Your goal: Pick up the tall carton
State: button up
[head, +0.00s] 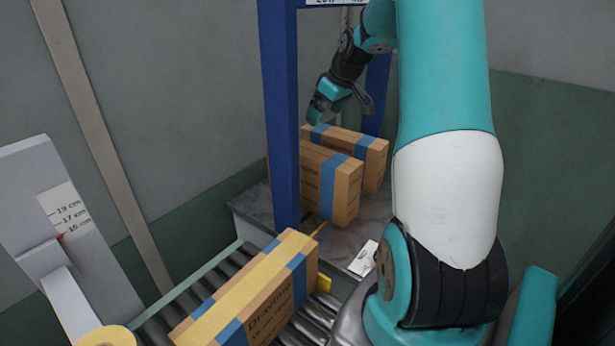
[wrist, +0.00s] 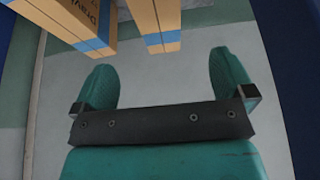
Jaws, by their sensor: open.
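Three brown cartons with blue bands are in the head view. One carton (head: 255,290) lies on the roller conveyor in front. A second carton (head: 331,184) stands on a grey surface behind the blue post, and a third carton (head: 365,150) stands just behind it. The second looks taller than the third, but I cannot be sure which is the tall carton.
A blue post (head: 281,115) stands in front of the two standing cartons, partly covering them. The roller conveyor (head: 305,325) runs along the front. A grey panel with a height scale (head: 64,215) is at left. Some grey surface is bare right of the cartons.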

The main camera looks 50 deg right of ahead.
jog(key=p, duration=0.2)
send_near(312, 151)
jog(key=x, duration=0.2)
jog(key=w+x, duration=0.1)
jog(key=x, duration=0.2)
jog(key=shift+a, duration=0.1)
jog(key=shift+s+p+x, duration=0.2)
jog(key=shift+p+x, duration=0.1)
jog(key=shift+x, duration=1.05)
jog(key=shift+s+p+x, duration=0.25)
jog(key=shift+p+x, duration=0.05)
jog(key=shift+x, duration=1.05)
jog(key=shift+d+f, duration=0.2)
jog(key=shift+c, duration=0.5)
jog(key=c, duration=1.4)
jog(key=shift+c, duration=0.3)
jog(key=shift+r, duration=0.15)
